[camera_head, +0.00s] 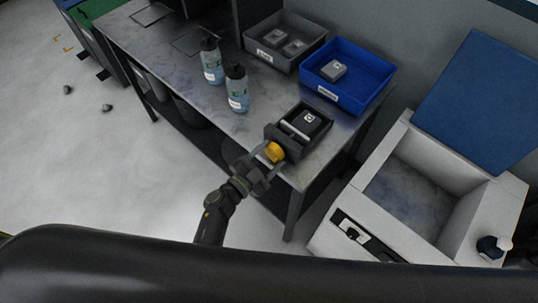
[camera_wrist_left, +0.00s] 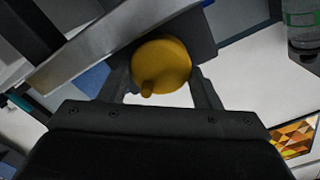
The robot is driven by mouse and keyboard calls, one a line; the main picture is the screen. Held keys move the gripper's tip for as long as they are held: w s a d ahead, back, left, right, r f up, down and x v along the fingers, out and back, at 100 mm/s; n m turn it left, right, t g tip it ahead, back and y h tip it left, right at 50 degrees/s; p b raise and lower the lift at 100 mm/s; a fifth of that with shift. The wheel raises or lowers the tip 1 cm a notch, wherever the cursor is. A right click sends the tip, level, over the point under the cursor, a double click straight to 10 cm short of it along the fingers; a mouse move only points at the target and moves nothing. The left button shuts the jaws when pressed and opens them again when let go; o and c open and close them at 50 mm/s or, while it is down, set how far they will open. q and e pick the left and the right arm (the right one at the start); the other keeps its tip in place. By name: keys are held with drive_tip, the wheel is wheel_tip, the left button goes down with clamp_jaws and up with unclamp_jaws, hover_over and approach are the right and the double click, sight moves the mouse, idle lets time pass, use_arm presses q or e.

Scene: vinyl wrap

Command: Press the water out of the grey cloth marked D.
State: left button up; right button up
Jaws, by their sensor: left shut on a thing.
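A dark press (camera_head: 296,131) stands at the near right corner of the metal table, with a yellow knob (camera_head: 273,152) on its near side. A small block-like piece with a white label (camera_head: 311,118) sits in the press; I cannot read the letter surely, so I cannot tell whether it is the cloth D. My left gripper (camera_head: 268,160) is shut on the yellow knob, which also shows between the fingers in the left wrist view (camera_wrist_left: 161,65). My right gripper is not in view.
Two bottles (camera_head: 212,62) (camera_head: 237,90) stand left of the press. Behind are a grey bin (camera_head: 255,43) with two folded grey pieces and a blue bin (camera_head: 376,75) with one. An open white chest (camera_head: 470,187) with a blue lid is at right. Open floor lies left.

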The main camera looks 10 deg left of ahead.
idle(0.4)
use_arm(q)
drive_tip(key=o, duration=1)
drive_tip(key=b+v, duration=0.2)
drive_tip(key=v, duration=1.5)
drive_tip(key=shift+s+a, duration=0.1)
drive_tip(key=shift+s, duration=0.1)
